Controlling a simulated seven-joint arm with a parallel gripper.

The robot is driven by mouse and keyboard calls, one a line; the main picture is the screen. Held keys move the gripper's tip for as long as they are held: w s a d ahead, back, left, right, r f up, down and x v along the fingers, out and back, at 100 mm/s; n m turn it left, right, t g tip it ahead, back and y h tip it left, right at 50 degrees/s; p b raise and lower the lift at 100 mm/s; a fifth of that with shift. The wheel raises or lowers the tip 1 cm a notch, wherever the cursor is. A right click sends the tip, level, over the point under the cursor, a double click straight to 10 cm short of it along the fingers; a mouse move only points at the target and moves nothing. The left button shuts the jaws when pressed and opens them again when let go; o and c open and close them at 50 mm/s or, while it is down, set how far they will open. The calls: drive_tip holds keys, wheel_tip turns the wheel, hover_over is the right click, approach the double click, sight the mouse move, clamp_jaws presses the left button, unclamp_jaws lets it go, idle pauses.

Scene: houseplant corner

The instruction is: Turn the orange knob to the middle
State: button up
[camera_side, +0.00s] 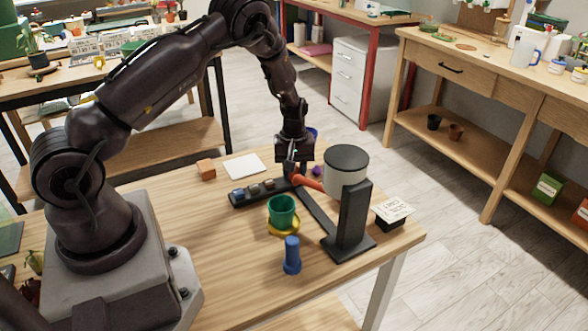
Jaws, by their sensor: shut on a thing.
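The exact angle of the knob is hard to read from this side.
A black strip (237,200) with several small blue and brown pieces lies left of the knob. An orange block (206,169) and white sheet (244,166) lie behind. A black box with a card (394,211) sits right.

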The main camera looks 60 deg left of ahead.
drive_tip(key=shift+m, duration=2.1)
drive_tip(key=o, duration=0.9)
drive_tip(key=shift+o, duration=0.2)
drive_tip(key=shift+r, duration=0.1)
wheel_tip(320, 180, up, 13)
